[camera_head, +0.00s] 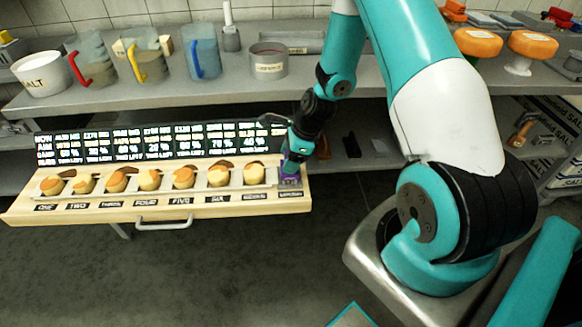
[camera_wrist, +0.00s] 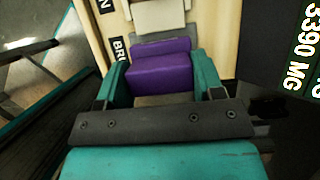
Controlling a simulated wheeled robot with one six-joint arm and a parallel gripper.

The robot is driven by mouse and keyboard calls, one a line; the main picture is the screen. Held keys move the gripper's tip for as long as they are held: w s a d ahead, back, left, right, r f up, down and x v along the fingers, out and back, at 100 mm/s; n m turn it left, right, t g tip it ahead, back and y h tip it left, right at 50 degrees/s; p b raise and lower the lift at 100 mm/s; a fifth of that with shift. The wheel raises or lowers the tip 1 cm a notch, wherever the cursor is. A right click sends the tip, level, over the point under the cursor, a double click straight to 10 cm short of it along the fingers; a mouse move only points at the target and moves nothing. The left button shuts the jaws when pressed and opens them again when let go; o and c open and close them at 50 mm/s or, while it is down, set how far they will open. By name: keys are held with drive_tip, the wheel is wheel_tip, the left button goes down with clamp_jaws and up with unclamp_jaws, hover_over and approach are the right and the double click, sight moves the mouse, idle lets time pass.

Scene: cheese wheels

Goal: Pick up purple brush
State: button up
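The purple brush (camera_head: 291,167) is at the right end of the wooden tray, low between the fingers of my gripper (camera_head: 300,148). In the wrist view the brush (camera_wrist: 160,72) appears as a purple block with a raised back part. The teal fingers of my gripper (camera_wrist: 162,80) stand on either side of it, with their inner faces at or very near its sides. I cannot tell whether they press on it. The brush appears to rest at its place on the tray; its underside is hidden.
The wooden tray (camera_head: 225,207) holds a row of several small cheese wheels (camera_head: 149,180) with labels in front and a dark display board (camera_head: 150,143) behind. A metal shelf (camera_head: 120,100) above carries jugs, a salt bowl (camera_head: 42,74) and a tin (camera_head: 268,60). Open floor lies in front.

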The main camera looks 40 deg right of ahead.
drive_tip(key=shift+r, duration=0.15)
wheel_tip(320, 180, up, 20)
drive_tip(key=shift+f+p, duration=0.1)
drive_tip(key=shift+p, duration=0.3)
